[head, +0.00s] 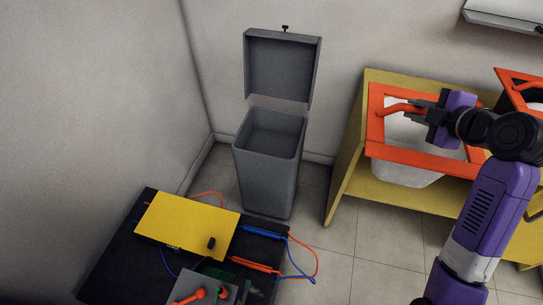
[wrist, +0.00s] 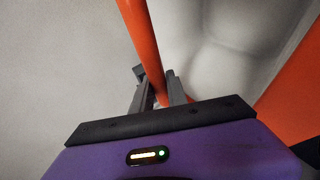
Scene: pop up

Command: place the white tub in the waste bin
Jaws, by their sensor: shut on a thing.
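The white tub (head: 408,172) has a wide orange rim and sits at the yellow stand on the right in the head view. Its pale inside (wrist: 215,55) shows in the wrist view. My gripper (head: 418,110) is over the tub's opening, shut on an orange bar (head: 395,109) near the left side of the rim. The bar passes between the fingers in the wrist view (wrist: 143,35); whether it is joined to the tub is unclear. The grey waste bin (head: 265,175) stands upright on the floor by the wall, its lid (head: 281,68) raised and its opening clear.
The yellow stand (head: 343,165) is right of the bin. A second orange-rimmed container (head: 522,92) is at the far right. A black table with a yellow panel (head: 188,222), cables and a grey box is at the lower left.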

